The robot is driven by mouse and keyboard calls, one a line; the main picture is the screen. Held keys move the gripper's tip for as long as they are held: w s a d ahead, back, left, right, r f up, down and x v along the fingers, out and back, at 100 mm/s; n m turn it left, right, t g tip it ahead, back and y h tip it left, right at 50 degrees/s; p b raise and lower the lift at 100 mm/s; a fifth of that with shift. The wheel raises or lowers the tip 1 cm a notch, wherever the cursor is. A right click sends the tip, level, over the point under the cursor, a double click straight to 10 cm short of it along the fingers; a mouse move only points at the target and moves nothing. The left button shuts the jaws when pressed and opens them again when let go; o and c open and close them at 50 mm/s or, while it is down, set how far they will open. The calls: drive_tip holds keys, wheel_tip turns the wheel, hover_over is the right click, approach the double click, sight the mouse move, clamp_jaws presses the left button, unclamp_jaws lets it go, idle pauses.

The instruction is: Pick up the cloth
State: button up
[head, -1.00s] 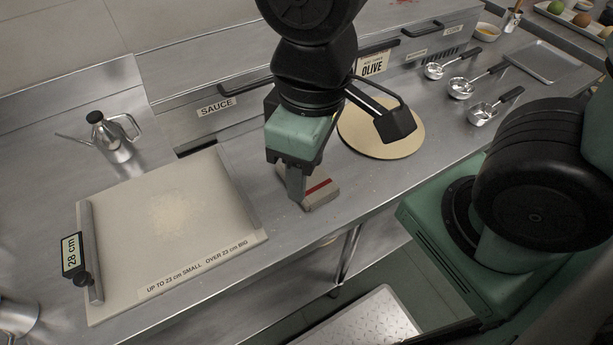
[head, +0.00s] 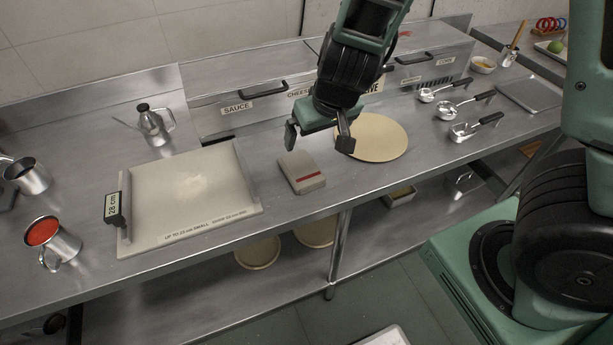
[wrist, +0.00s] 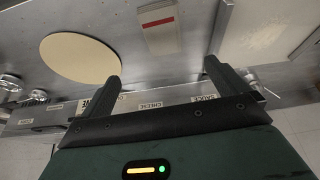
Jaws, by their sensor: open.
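The cloth (head: 302,172) is a folded grey-beige pad with a red stripe near one end. It lies flat on the steel counter between the white board and the round dough disc. It also shows in the wrist view at the top middle (wrist: 156,20). My gripper (head: 318,140) is open and empty, above and behind the cloth, over the counter near the dough disc. In the wrist view its two fingers (wrist: 163,75) stand wide apart and the cloth lies beyond them, not between them.
The white board (head: 160,218) with a 28 cm tag lies left of the cloth. The dough disc (head: 378,138) lies to its right. Labelled bins (head: 240,100) stand behind.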

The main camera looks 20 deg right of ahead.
drive_tip(key=b, duration=0.7)
hover_over(301, 168)
drive_tip(key=s, duration=0.3)
drive_tip(key=f, duration=1)
drive_tip(key=shift+w+d+f, duration=0.25)
drive_tip(key=shift+d, duration=0.15)
drive_tip(key=shift+a+b+x, duration=0.15)
drive_tip(key=shift+b+x, duration=0.3)
drive_tip(key=shift+x, duration=0.95)
drive_tip(key=shift+a+b+x, duration=0.15)
drive_tip(key=shift+b+x, duration=0.3)
drive_tip(key=shift+x, duration=0.95)
drive_tip(key=c, duration=1.1)
